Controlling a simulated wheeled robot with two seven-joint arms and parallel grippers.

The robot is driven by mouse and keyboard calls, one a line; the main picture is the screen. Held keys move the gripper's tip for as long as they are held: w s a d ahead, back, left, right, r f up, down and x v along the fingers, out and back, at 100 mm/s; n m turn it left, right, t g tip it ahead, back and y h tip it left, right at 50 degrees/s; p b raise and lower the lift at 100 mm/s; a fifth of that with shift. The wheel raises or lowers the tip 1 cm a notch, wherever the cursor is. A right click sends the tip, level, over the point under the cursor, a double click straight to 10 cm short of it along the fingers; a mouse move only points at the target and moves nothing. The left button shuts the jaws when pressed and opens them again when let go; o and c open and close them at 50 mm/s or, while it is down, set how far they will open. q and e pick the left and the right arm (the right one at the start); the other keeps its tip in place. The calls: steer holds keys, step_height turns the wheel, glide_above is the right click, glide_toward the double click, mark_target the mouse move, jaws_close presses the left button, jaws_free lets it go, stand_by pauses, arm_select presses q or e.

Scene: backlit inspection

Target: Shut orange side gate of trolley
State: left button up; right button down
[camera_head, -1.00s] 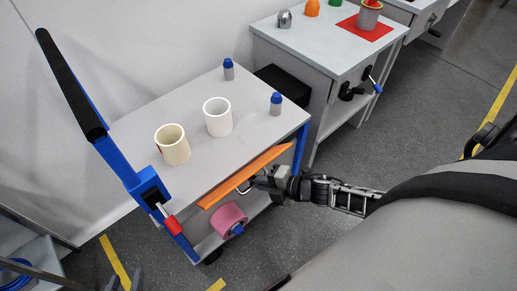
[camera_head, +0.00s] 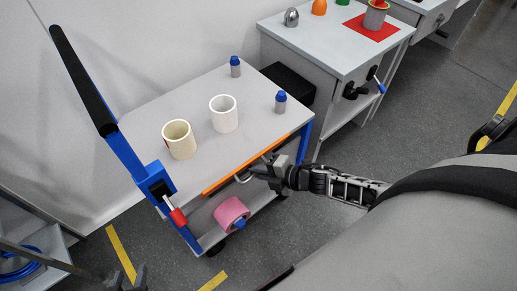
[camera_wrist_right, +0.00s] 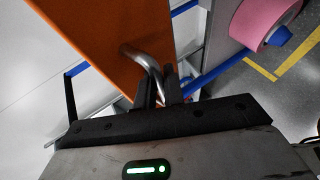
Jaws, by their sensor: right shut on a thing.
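The trolley (camera_head: 255,132) has a grey top and blue posts. Its orange side gate (camera_head: 222,181) shows as a thin strip along the near long side in the head view, close below the top's edge. In the right wrist view the gate's orange face (camera_wrist_right: 95,35) fills the upper left. My right gripper (camera_head: 262,171) is shut on the gate's metal bar handle (camera_wrist_right: 146,65). Whether the gate is fully flush is hard to tell. My left gripper (camera_head: 127,281) is at the bottom left, empty, its fingers seeming apart.
A cream mug (camera_head: 180,140), a white mug (camera_head: 223,114) and two blue-capped bottles (camera_head: 281,102) stand on top. A pink roll (camera_head: 231,213) lies on the lower shelf. A red-tipped lever (camera_head: 178,217) juts from the left post. A grey bench (camera_head: 330,45) stands behind right.

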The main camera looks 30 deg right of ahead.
steer(key=shift+w+a+r, duration=0.15)
steer(key=shift+w+r, duration=0.55)
steer(key=shift+r, duration=0.1)
steer(key=c, duration=1.8)
jaws_free()
steer(key=shift+o, duration=0.2)
steer(key=shift+s+d+p, duration=0.3)
steer(key=shift+s+p, duration=0.25)
steer(key=s+d+r+p, duration=0.2)
steer(key=s+d+r, duration=0.2)
steer(key=r, duration=0.2)
steer(key=s+d+r+p, duration=0.2)
steer(key=s+d+r, duration=0.2)
steer(key=r, duration=0.2)
steer(key=shift+s+r, duration=0.15)
steer(key=shift+r, duration=0.25)
